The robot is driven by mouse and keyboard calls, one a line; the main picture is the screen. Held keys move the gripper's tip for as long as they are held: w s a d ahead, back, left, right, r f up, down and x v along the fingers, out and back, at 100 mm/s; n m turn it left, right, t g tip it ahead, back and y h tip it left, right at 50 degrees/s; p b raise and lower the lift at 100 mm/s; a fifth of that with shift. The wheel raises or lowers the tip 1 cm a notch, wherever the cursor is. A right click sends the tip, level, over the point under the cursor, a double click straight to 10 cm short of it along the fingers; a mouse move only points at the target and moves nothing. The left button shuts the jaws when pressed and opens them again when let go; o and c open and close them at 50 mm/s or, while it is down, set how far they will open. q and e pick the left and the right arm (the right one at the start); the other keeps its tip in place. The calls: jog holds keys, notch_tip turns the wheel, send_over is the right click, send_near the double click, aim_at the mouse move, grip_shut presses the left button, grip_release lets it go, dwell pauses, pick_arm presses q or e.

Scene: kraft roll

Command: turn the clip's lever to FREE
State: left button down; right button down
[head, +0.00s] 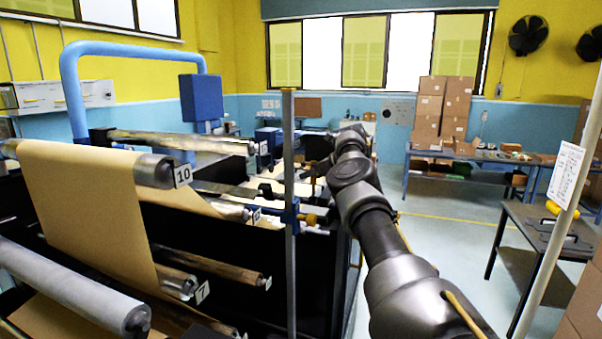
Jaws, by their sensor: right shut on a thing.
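My right arm reaches from the lower right to the far side of the roll machine. My right gripper (314,168) is small and partly hidden at the arm's far end, behind the upright grey post. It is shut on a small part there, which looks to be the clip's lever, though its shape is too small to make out. The lever's angle and any FREE marking cannot be read. The clip's body cannot be told apart from the dark parts around it. My left gripper is not in view.
A brown kraft web (85,205) hangs over the roller tagged 10 (153,171). The grey post (290,130) carries a blue clamp (290,216) left of my arm. A blue tube frame (135,48) rises behind. Stacked cartons (443,105) stand at the back; open floor lies to the right.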

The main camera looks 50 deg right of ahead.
jog(key=shift+r, duration=0.15)
jog(key=c, duration=1.7)
grip_release()
jog(key=o, duration=0.4)
jog(key=shift+d, duration=0.15)
jog(key=b+v, duration=0.5)
jog(key=v, duration=0.5)
jog(key=shift+s, duration=0.3)
jog(key=shift+d+r, duration=0.1)
